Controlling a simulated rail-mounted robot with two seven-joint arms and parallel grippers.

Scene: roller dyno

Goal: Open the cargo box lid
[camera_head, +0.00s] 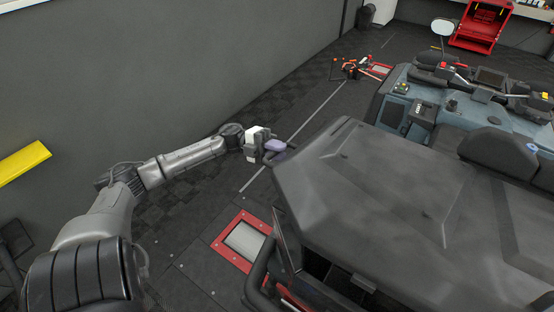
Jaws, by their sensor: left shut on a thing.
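The cargo box lid (390,205) is a large dark grey panel on the back of the vehicle, filling the right and lower middle of the view. A dark gap (317,264) shows below its near edge; I cannot tell how far the lid is raised. My left gripper (274,147) is at the lid's far left corner, with its pale purple fingers against the edge there. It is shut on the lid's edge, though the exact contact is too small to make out. My right gripper is not in view.
The vehicle's seat (495,150) and blue-grey body (398,92) lie beyond the lid. A red-framed roller plate (243,241) is in the floor at left of the vehicle. A black tubular bar (256,277) sticks out at the near corner. A grey wall (150,65) stands at left.

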